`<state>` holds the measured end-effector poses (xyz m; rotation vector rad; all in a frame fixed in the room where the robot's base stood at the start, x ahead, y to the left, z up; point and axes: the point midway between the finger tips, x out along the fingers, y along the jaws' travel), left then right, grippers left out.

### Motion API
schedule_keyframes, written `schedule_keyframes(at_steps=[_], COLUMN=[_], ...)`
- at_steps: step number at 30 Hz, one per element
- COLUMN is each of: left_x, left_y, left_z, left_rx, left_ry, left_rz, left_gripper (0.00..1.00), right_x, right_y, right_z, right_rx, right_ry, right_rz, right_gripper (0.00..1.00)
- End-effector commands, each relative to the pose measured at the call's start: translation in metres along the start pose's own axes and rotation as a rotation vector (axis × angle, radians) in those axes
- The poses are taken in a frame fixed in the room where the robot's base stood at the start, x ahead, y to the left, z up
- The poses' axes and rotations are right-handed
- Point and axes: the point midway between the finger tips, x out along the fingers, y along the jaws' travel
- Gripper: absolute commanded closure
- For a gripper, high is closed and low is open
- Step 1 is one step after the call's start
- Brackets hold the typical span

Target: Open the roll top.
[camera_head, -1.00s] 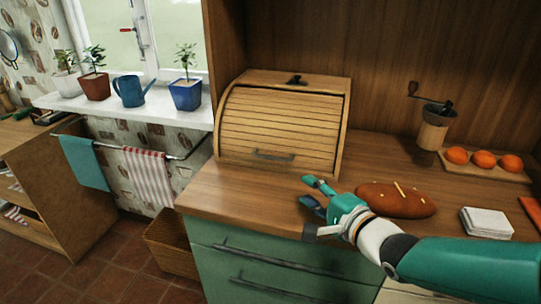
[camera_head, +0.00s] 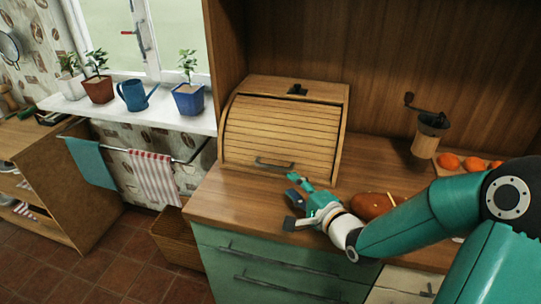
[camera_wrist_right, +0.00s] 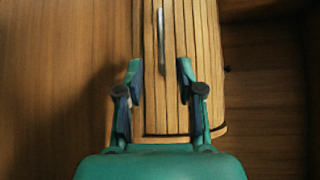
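The wooden roll-top bread box (camera_head: 283,125) stands on the counter with its slatted front down, so it is closed. Its dark bar handle (camera_head: 274,164) sits low on the slats. My right gripper (camera_head: 290,187) is just in front of the box, below and a little right of the handle. In the right wrist view the slats (camera_wrist_right: 200,50) fill the middle, and the handle (camera_wrist_right: 161,40) lies ahead of the fingers, roughly in line with the gap between them. The right gripper (camera_wrist_right: 159,75) is open and empty there. My left gripper is not in view.
A loaf (camera_head: 373,204) lies on the counter, partly behind my right arm. A coffee grinder (camera_head: 430,133) and oranges (camera_head: 447,161) are further right. Green drawers (camera_head: 270,265) are below the counter.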

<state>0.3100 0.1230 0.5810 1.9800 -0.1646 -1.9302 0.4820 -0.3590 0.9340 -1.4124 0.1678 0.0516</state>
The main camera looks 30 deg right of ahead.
Motion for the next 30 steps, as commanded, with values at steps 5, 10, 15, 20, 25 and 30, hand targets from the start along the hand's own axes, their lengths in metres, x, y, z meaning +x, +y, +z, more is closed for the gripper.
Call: schedule_keyframes(at_steps=[5, 10, 15, 20, 25, 30], left_x=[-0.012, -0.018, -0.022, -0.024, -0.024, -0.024], left_y=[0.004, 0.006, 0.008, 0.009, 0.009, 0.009], left_z=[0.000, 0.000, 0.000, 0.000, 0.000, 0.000], left_rx=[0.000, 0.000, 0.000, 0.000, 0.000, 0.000], left_ry=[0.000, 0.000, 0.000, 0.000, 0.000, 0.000], left_rz=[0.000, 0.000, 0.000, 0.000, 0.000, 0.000], left_gripper=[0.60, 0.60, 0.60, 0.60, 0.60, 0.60], right_x=[0.031, 0.067, 0.094, 0.108, 0.113, 0.113], right_y=[0.000, 0.000, -0.001, 0.000, 0.000, 0.000], right_z=[0.001, 0.000, -0.001, -0.001, -0.001, -0.002], right_rx=[0.001, 0.000, 0.000, 0.000, 0.000, 0.000], right_ry=[0.000, 0.002, 0.004, 0.004, 0.004, 0.005], right_rz=[0.000, 0.000, -0.001, 0.000, -0.001, -0.001], right_gripper=[0.63, 0.63, 0.63, 0.63, 0.63, 0.63])
